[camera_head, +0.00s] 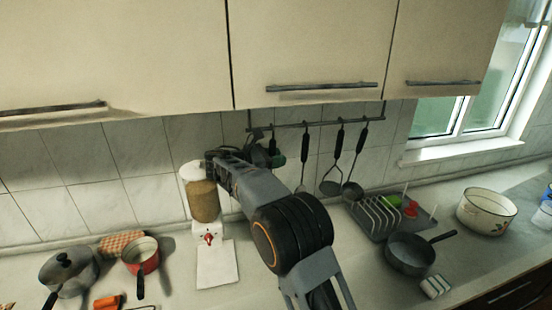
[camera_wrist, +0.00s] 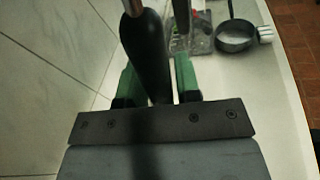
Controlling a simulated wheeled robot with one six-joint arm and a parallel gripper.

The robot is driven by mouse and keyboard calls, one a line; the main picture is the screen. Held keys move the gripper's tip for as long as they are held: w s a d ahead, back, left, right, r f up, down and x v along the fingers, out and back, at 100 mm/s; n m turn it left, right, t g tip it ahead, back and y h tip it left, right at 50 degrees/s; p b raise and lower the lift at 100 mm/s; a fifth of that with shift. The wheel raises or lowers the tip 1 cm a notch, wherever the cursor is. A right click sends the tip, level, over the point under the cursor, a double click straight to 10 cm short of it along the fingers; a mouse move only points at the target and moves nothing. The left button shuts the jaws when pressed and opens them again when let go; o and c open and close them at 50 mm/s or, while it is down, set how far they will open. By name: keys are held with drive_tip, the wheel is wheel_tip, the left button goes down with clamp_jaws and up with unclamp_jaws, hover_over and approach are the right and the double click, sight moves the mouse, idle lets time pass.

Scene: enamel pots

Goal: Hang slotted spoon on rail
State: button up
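A black utensil handle (camera_wrist: 147,45) stands between the two green fingers of my gripper (camera_wrist: 160,80) in the wrist view. The fingers flank it closely, and a thin gap seems to show on the right, so a firm hold is not clear. In the head view my gripper (camera_head: 277,158) is up by the left part of the rail (camera_head: 320,123), beside a dark handle (camera_head: 272,143) just below the rail. My arm hides that utensil's lower end, so its head and its contact with the rail cannot be seen. A skimmer-like utensil (camera_head: 331,186) hangs farther right.
A spatula-like utensil (camera_head: 303,160) and a ladle (camera_head: 353,190) also hang from the rail. A dish rack (camera_head: 376,217), a dark pan (camera_head: 410,255) and a white pot (camera_head: 487,212) stand right. A filled dispenser (camera_head: 203,200) and a red pot (camera_head: 141,257) stand left. Cabinets (camera_head: 310,50) overhang.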

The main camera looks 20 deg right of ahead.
drive_tip(key=shift+o, duration=1.4)
drive_tip(key=b+v, duration=0.2)
drive_tip(key=v, duration=1.1)
drive_tip(key=s+d+f+m+y, duration=0.3)
drive_tip(key=s+d+m+y, duration=0.3)
drive_tip(key=s+d, duration=0.45)
drive_tip(key=s+f+m+y, duration=0.5)
drive_tip(key=s+f+m, duration=0.1)
drive_tip(key=s, duration=0.3)
drive_tip(key=s+f+m+t+y+b, duration=0.1)
drive_tip(key=s+f+m+y, duration=0.4)
drive_tip(key=s, duration=0.4)
drive_tip(key=shift+s+d+f+m+b, duration=0.2)
drive_tip(key=shift+d+f+m+b, duration=0.15)
drive_tip(key=shift+f+m, duration=0.6)
